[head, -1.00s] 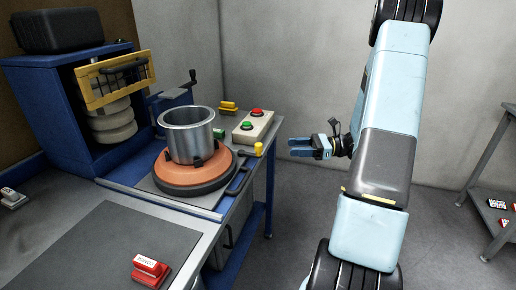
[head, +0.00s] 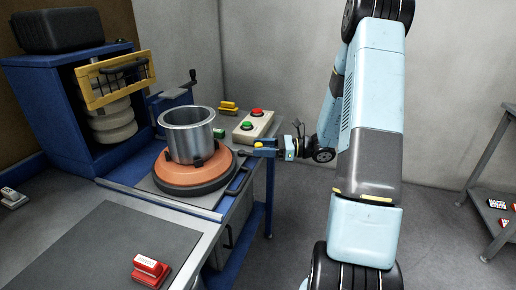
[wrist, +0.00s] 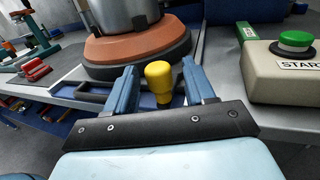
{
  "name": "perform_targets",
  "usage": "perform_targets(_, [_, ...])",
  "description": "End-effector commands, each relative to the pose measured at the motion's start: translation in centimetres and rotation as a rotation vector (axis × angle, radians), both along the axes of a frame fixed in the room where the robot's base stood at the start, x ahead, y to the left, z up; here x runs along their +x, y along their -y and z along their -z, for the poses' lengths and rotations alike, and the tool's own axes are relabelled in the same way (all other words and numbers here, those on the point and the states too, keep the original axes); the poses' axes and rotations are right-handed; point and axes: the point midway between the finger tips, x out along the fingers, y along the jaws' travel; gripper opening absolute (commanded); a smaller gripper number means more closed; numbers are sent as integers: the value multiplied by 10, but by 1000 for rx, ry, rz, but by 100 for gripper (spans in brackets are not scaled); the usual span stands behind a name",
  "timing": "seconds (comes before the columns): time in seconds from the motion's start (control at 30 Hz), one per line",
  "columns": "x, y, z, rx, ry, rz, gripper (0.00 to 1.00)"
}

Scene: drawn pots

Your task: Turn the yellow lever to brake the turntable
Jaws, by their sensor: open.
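The yellow lever knob (wrist: 159,78) stands at the table's front edge in the wrist view, between the two open fingers of my gripper (wrist: 157,92). I cannot tell whether either finger touches it. In the head view my gripper (head: 264,148) is at the table's right edge, and the yellow knob is mostly hidden by it. The orange turntable (head: 190,172) carries a metal pot (head: 187,140); it also shows in the wrist view (wrist: 135,48), just beyond the knob.
A control box (head: 254,126) with a green and a red button stands close behind my gripper; its green button (wrist: 296,40) is at the right in the wrist view. A black handle (head: 238,181) is in front of the turntable. A red stamp-like block (head: 150,270) lies at the front.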

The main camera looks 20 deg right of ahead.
Motion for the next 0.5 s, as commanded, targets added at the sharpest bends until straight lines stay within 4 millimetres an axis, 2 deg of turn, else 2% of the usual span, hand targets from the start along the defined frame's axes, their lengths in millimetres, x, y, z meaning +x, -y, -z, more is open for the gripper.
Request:
perform_targets(0.2, [4,-12,0,-1,-1,0,54])
perform_targets(0.5, [4,-13,0,-1,-1,1,52])
